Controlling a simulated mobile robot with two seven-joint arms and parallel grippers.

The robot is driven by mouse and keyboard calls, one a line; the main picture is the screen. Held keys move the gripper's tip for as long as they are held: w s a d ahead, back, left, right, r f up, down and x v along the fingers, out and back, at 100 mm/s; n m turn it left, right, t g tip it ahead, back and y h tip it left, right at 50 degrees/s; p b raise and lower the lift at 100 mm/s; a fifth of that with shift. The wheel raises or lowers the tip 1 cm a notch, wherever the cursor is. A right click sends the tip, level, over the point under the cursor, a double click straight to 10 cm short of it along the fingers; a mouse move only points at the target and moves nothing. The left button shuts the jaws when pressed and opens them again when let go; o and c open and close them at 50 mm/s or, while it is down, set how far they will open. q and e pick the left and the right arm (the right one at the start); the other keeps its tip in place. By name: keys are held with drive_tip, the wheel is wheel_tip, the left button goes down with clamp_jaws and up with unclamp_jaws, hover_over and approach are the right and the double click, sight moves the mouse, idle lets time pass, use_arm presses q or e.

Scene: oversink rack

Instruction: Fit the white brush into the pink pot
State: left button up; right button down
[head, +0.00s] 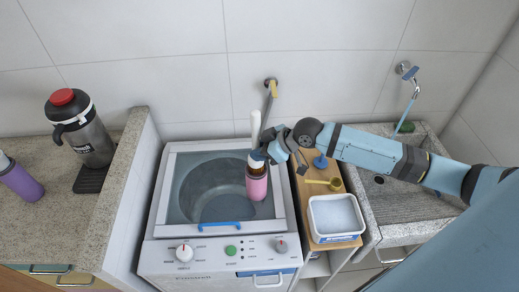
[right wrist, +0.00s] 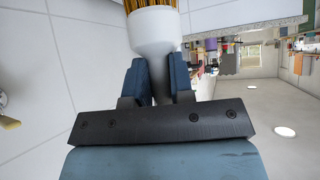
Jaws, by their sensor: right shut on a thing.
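The white brush (head: 255,122) is in my right gripper (head: 261,156), with its handle standing up above the fingers. The right wrist view shows the white brush head (right wrist: 153,32) with brown-yellow bristles beyond the fingers (right wrist: 160,85), which are shut on the handle. The pink pot (head: 257,187) is directly below the gripper, at the right side of the washer's open top. The brush's lower end overlaps the pot's mouth in the head view; I cannot tell whether the bristles are inside. The pot does not show in the wrist view. My left gripper is not in view.
The washer (head: 220,255) has an open tub and a front knob panel. Right of it, a wooden stand (head: 330,170) holds a white tub (head: 335,215) and small tools. A stone sink (head: 395,205) is further right. A dark jug (head: 85,130) and purple bottle (head: 20,180) are left.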

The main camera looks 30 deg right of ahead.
sight(260, 164)
drive_tip(key=shift+f+b, duration=1.55)
drive_tip(key=shift+f, duration=1.4)
drive_tip(key=c, duration=0.9)
unclamp_jaws()
drive_tip(key=shift+b+v, duration=0.95)
drive_tip(key=shift+v, duration=5.95)
drive_tip(key=shift+d, duration=0.1)
drive_tip(key=shift+s, duration=0.1)
